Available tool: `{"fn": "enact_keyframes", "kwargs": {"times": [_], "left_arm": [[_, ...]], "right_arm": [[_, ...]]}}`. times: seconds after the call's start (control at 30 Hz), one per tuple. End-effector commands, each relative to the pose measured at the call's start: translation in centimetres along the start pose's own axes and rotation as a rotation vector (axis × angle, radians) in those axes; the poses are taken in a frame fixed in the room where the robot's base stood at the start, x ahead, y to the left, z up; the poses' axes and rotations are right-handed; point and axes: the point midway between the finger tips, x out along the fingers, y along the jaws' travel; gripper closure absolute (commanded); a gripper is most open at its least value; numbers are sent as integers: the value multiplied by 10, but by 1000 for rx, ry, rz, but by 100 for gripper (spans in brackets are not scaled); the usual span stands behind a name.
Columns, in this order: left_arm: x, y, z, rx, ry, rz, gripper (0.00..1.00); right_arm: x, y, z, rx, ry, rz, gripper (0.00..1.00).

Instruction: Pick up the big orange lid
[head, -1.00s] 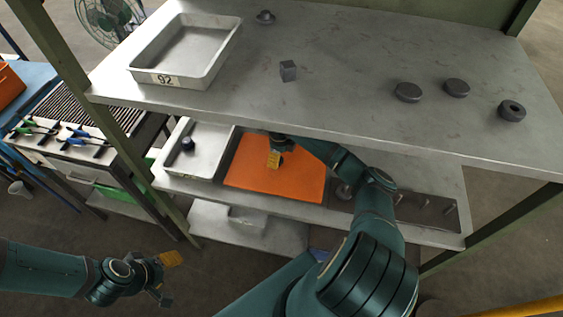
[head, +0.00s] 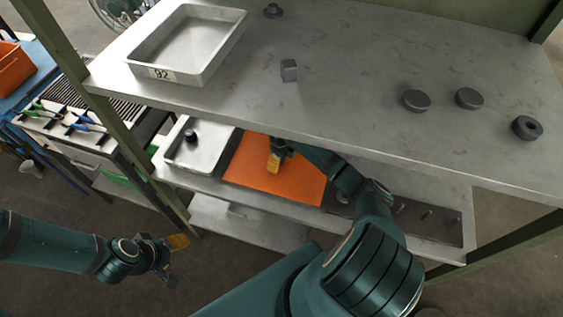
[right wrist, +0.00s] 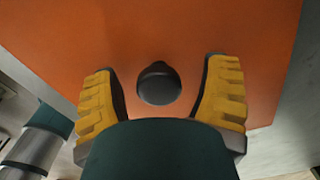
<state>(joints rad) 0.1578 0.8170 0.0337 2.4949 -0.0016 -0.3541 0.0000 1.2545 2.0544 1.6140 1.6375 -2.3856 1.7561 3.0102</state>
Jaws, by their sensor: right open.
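The big orange lid (head: 297,184) lies flat on the middle shelf, under the top shelf, which hides its far part. In the right wrist view the orange lid (right wrist: 205,28) fills most of the picture, with a round black knob (right wrist: 159,83) on it. My right gripper (head: 274,163) is over the lid. Its yellow fingers stand open on either side of the knob in the right wrist view (right wrist: 160,95), with gaps to both sides. My left gripper (head: 177,258) hangs in the air at lower left, away from the shelves, its fingers apart and empty.
A white tray (head: 218,153) with a dark knob-like part stands left of the lid. A green post (head: 102,120) stands at left.

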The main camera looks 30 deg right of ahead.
Motion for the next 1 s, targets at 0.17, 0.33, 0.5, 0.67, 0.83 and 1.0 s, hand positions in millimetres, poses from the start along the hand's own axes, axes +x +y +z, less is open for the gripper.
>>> {"fn": "enact_keyframes", "kwargs": {"times": [0.17, 0.33, 0.5, 0.67, 0.83, 1.0], "left_arm": [[0, 0, 0, 0, 0, 0, 45], [0, 0, 0, 0, 0, 0, 45], [0, 0, 0, 0, 0, 0, 45], [0, 0, 0, 0, 0, 0, 45], [0, 0, 0, 0, 0, 0, 45], [1, 0, 0, 0, 0, 0, 45]], "right_arm": [[0, 0, 0, 0, 0, 0, 35], [0, 0, 0, 0, 0, 0, 95], [0, 0, 0, -1, -1, 0, 100], [-1, 0, 0, -1, -1, 0, 100], [-3, -3, 0, -2, -1, 0, 100], [-8, -10, -1, -4, -1, -2, 100]]}}
